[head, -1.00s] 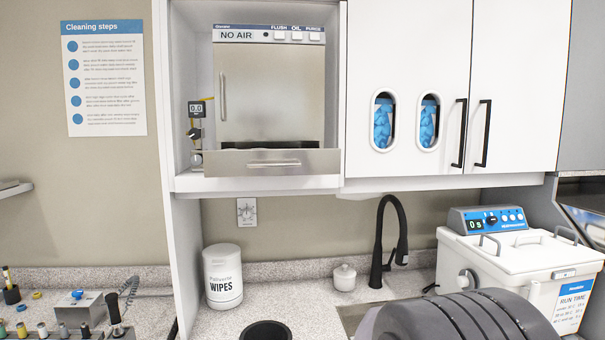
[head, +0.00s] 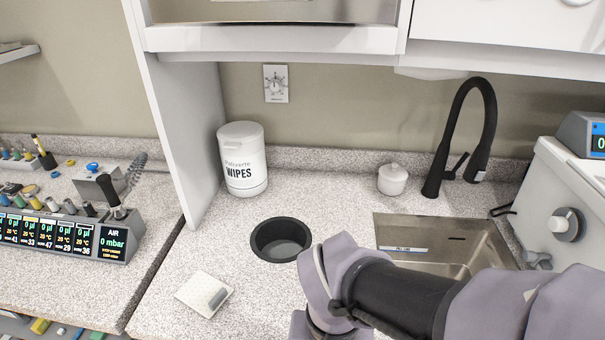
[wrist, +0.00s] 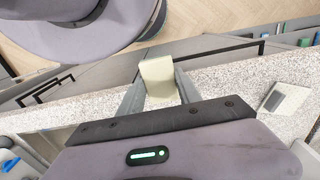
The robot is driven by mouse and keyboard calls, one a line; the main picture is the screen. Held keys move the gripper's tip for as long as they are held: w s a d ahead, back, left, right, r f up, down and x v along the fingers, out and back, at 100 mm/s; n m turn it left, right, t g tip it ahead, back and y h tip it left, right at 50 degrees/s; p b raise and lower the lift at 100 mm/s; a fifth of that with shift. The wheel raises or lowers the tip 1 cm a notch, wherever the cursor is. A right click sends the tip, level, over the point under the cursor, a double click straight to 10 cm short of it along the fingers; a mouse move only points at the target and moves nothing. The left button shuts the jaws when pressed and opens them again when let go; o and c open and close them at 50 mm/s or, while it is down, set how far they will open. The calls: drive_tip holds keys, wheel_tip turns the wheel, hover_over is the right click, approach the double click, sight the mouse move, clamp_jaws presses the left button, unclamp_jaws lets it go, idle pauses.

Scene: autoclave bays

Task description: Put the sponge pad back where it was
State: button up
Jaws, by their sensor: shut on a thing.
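The sponge pad (wrist: 157,82) is a pale yellow block in the wrist view. My gripper (wrist: 158,70) is shut on it, with one grey finger on each side. The pad is held up near the front edge of the speckled counter (wrist: 212,88), with the wooden floor visible beyond. In the head view my arm shows at the lower right, but the fingers and the pad cannot be seen.
A round black opening (head: 281,240) is set in the counter, left of the steel sink (head: 440,264) with its black tap (head: 438,178). A wipes tub (head: 242,160) and a lidded white pot (head: 392,179) stand at the back. The counter around the tray is clear.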

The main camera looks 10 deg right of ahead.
drive_tip(key=w+p, duration=0.1)
drive_tip(key=p, duration=0.1)
drive_tip(key=w+r+p, duration=0.1)
drive_tip(key=p, duration=0.1)
drive_tip(key=w+p, duration=0.1)
drive_tip(key=p, duration=0.1)
drive_tip(key=shift+d+r, duration=0.25)
drive_tip(key=shift+d, duration=0.15)
drive_tip(key=w+d+f, duration=0.1)
drive_tip(key=w, duration=0.2)
drive_tip(key=w+d+f+b, duration=0.1)
drive_tip(key=w, duration=0.3)
drive_tip(key=w+d+f, duration=0.1)
drive_tip(key=w, duration=0.3)
drive_tip(key=shift+w+d+b, duration=0.1)
drive_tip(key=shift+b, duration=0.3)
drive_tip(key=shift+w+d+f, duration=0.1)
drive_tip(key=shift+f, duration=0.3)
drive_tip(key=shift+f+b, duration=1.1)
drive_tip(key=shift+f, duration=0.4)
drive_tip(key=o, duration=1.2)
drive_tip(key=shift+r, duration=0.1)
